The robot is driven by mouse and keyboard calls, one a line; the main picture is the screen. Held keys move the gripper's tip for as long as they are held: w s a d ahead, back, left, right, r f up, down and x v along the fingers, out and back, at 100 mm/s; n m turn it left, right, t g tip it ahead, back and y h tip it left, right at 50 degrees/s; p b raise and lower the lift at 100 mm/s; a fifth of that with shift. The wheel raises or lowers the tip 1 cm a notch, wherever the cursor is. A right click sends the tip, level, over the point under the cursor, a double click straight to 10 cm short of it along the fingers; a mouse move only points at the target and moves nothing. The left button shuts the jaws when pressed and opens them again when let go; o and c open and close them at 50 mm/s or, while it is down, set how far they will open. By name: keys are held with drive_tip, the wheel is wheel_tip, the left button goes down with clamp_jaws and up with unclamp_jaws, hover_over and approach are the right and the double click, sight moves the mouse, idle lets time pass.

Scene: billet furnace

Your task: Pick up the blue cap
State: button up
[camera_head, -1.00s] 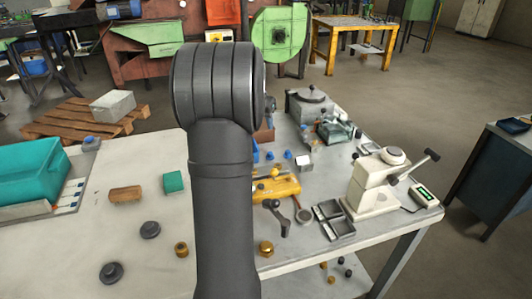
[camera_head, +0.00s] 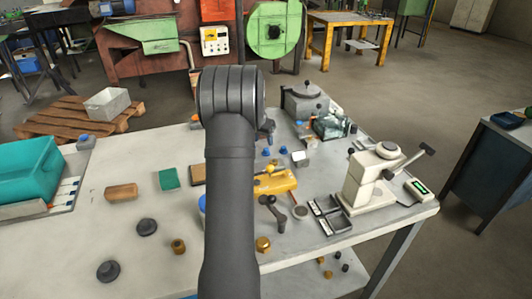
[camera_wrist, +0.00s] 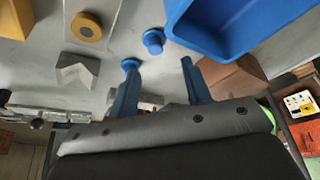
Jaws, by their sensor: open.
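Two small blue caps stand on the grey table just right of my arm in the head view, one (camera_head: 267,152) beside the other (camera_head: 283,150). In the wrist view, one blue cap (camera_wrist: 154,40) lies beyond the gap between my fingers. Another (camera_wrist: 131,64) shows right at the left fingertip; I cannot tell whether they touch. My gripper (camera_wrist: 159,68) has two blue fingers spread apart, with nothing held between them. In the head view my arm hides most of the gripper.
A blue bin (camera_wrist: 240,30) is close by the right finger. A yellow fixture (camera_head: 275,183) and white press (camera_head: 368,182) stand on the table.

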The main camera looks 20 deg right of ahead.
sight(266, 149)
drive_tip(key=x, duration=0.5)
drive_tip(key=shift+s+f, duration=0.2)
drive_tip(key=shift+s, duration=0.2)
clamp_jaws()
